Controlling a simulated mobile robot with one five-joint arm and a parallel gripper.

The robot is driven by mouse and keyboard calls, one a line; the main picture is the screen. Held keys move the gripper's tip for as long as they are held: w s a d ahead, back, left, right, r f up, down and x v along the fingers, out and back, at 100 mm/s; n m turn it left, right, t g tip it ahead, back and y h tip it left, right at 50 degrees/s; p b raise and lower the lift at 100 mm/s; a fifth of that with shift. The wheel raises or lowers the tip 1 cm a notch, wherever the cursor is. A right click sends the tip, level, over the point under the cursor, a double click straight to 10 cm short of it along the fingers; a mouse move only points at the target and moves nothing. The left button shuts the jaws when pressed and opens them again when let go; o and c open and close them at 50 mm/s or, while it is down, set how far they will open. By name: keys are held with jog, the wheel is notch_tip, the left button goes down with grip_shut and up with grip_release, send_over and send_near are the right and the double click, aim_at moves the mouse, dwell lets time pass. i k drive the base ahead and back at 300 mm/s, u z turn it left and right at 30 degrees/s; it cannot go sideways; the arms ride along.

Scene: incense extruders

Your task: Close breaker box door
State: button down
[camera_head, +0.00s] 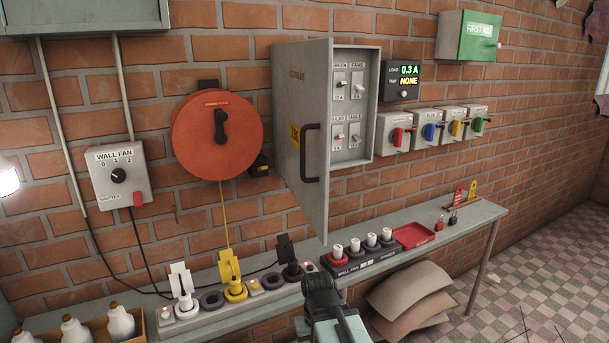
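The grey breaker box (368,103) is mounted on the brick wall, with several switches visible inside. Its door (303,110) stands open, hinged on the left side and swung out toward me. A dark bar handle (311,153) is on the door, beside a small yellow warning label. My gripper (321,288) is at the bottom middle, below the door and in front of the shelf, apart from the handle. Its fingers are dark and seen from behind, so I cannot tell whether they are open or shut.
A shelf (478,215) runs along the wall under the box. It bears plugs and sockets, white-capped fuses (371,240) and a red tray (414,236). An orange reel (217,136) hangs left of the door. Several coloured switches are to the right. Sacks (410,296) lie below.

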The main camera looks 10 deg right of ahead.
aim_at(307, 65)
jog(key=u, duration=1.45)
jog(key=k, duration=1.05)
jog(key=u, duration=0.65)
jog(key=i, duration=1)
jog(key=u, duration=0.1)
